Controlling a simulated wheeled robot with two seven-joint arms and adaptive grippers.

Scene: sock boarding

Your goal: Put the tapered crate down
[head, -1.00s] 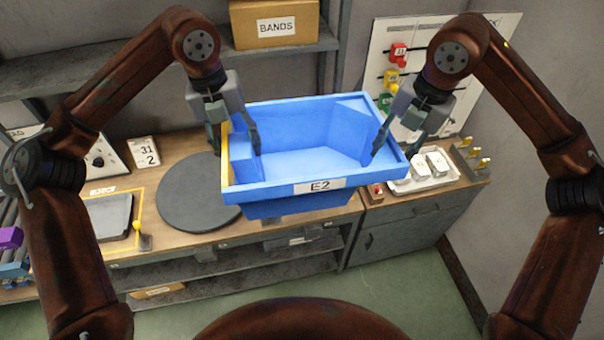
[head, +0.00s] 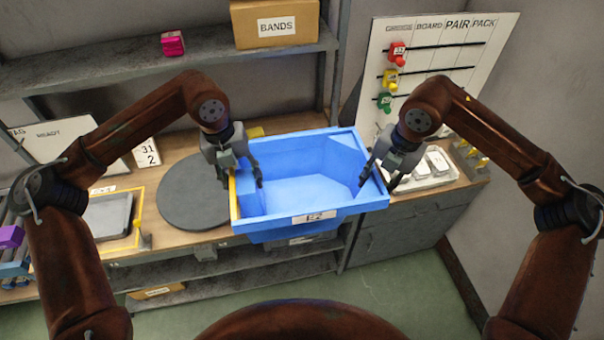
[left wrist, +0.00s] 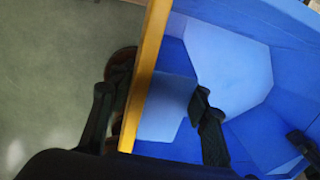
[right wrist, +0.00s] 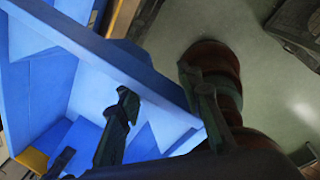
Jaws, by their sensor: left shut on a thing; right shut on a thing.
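The tapered crate (head: 275,222) is blue, with a yellow left rim and a label on its front that is hard to read now. It looks empty and roughly level, low over the front of the bench, its front part overhanging the edge. I cannot tell whether its base touches the worktop. My left gripper (head: 242,178) is shut on the crate's left wall; the yellow rim (left wrist: 150,60) runs between its fingers in the left wrist view. My right gripper (head: 377,184) is shut on the right wall, which also shows in the right wrist view (right wrist: 150,78).
A dark round disc (head: 190,192) lies on the bench just left of the crate. A white tray (head: 425,182) with pale blocks is close to the right. A pegboard panel (head: 440,60) stands behind it. A shelf (head: 120,66) with a BANDS box (head: 275,22) is above.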

